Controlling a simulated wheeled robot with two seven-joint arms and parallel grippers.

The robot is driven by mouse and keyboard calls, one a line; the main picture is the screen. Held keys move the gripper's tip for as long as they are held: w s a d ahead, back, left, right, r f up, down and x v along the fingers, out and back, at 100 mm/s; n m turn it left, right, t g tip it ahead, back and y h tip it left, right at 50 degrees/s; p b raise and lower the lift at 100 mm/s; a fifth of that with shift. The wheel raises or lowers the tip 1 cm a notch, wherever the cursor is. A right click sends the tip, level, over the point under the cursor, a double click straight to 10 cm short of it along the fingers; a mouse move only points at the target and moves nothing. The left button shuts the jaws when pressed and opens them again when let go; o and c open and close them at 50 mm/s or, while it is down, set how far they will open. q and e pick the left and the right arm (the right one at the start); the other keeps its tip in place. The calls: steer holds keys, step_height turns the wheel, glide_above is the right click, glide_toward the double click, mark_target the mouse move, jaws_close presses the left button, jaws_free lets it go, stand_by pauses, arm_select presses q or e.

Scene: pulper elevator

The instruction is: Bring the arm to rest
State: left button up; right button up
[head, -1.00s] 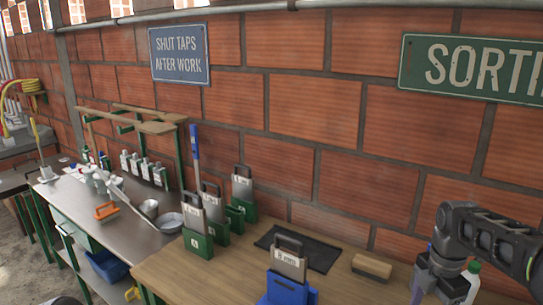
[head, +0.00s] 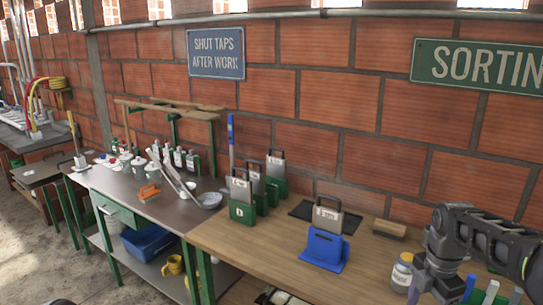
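My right arm comes in from the right edge, bent, with its gripper (head: 434,288) pointing down over the right end of the wooden table (head: 225,240). The fingertips are small and partly cut off by the bottom of the view, so I cannot tell whether they are open or shut. My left gripper is not in view.
A blue holder (head: 323,250) with a handled plate stands mid-table, with several green holders (head: 242,211) behind it on the left. A brush-like block (head: 388,228) lies near the brick wall. A metal bench (head: 115,190) with bottles and bowls adjoins on the left. Open floor (head: 50,245) lies at lower left.

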steer(key=s+a+f+m+y, duration=0.15)
steer(key=a+f+m, duration=0.35)
steer(key=a+f, duration=0.6)
steer(key=s+a+f+m+y, duration=0.15)
steer(key=a+f+m, duration=0.25)
steer(key=a+f, duration=0.7)
steer(key=s+a+f+m, duration=0.4)
steer(key=s+f+m, duration=0.2)
steer(key=s+f, duration=0.1)
steer(key=s+a+f+m+y, duration=0.1)
steer(key=s+a+f+m, duration=0.3)
steer(key=s, duration=0.6)
step_height(320, 180, down, 3)
steer(key=m, duration=0.2)
steer(key=shift+m+t, duration=0.3)
steer(key=shift+m, duration=0.1)
